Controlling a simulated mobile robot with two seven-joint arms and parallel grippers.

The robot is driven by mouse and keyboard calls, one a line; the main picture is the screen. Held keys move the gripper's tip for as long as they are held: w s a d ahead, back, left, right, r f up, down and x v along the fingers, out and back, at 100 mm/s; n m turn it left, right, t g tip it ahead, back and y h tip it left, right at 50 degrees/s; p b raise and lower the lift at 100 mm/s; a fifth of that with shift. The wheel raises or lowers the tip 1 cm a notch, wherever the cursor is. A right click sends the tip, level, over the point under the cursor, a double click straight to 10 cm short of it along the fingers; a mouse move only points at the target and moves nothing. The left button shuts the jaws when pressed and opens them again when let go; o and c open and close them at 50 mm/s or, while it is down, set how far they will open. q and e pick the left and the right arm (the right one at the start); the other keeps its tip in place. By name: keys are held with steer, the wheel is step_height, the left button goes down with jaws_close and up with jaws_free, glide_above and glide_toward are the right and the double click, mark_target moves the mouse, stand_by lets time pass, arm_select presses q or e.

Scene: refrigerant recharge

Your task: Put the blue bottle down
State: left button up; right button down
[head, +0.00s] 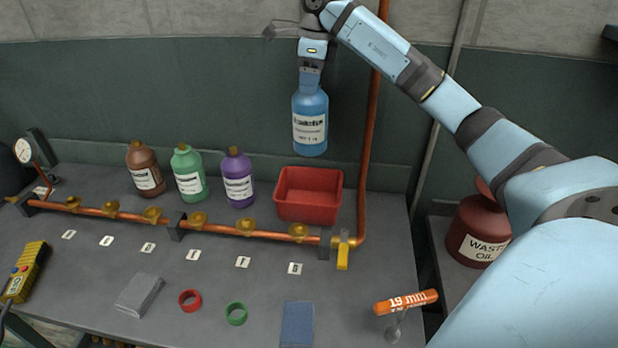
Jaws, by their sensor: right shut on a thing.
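The blue bottle (310,124) with a white label hangs upright in the air, above and behind the red bin and clear of the bench. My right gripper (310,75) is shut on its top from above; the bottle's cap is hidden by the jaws. The right arm reaches in from the right side of the view. My left gripper is not in view.
Brown (145,170), green (188,173) and purple (238,178) bottles stand in a row left of the red bin (308,195). A copper pipe (222,227) with valves crosses the bench (255,275). A vertical copper pipe (373,130) rises right of the held bottle. A waste oil can (479,232) stands at the right.

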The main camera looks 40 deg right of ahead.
mark_target(310, 155)
steer(key=shift+w, duration=0.1)
steer(key=shift+f, duration=0.35)
step_height(310, 155, down, 19)
steer(key=shift+d, duration=0.1)
stand_by(0.3)
steer(key=c, duration=0.6)
jaws_free()
steer(key=shift+f, duration=0.1)
steer(key=shift+c, duration=0.2)
steer(key=shift+o, duration=0.9)
